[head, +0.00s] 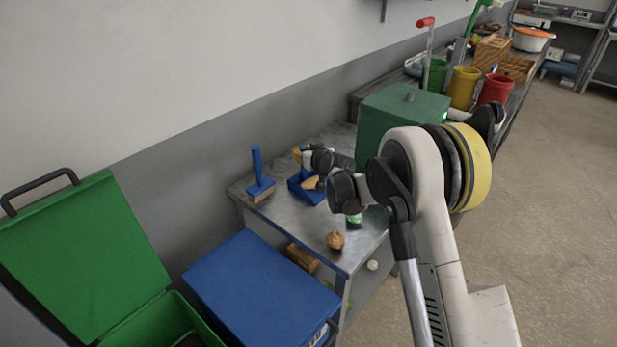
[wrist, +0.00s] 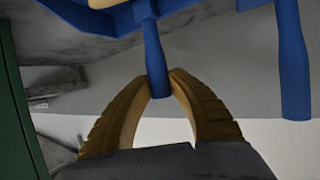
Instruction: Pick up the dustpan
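The blue dustpan (head: 296,190) is on the grey metal table, with a tan object (head: 312,183) in its pan. My gripper (head: 299,154) is at its upright handle. In the wrist view, my gripper's yellow-brown fingers (wrist: 160,77) are drawn close on both sides of the blue dustpan handle (wrist: 154,55), near its end, and look shut on it. Part of the pan (wrist: 85,18) shows at the top of that view. My arm partly covers the dustpan's right side in the head view.
A blue hand brush (head: 258,178) stands left of the dustpan and also shows in the wrist view (wrist: 291,60). A green box (head: 405,105) stands behind my wrist. A brown round item (head: 335,240) lies near the table's front edge. A blue bin (head: 260,290) and open green bin (head: 90,250) stand left.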

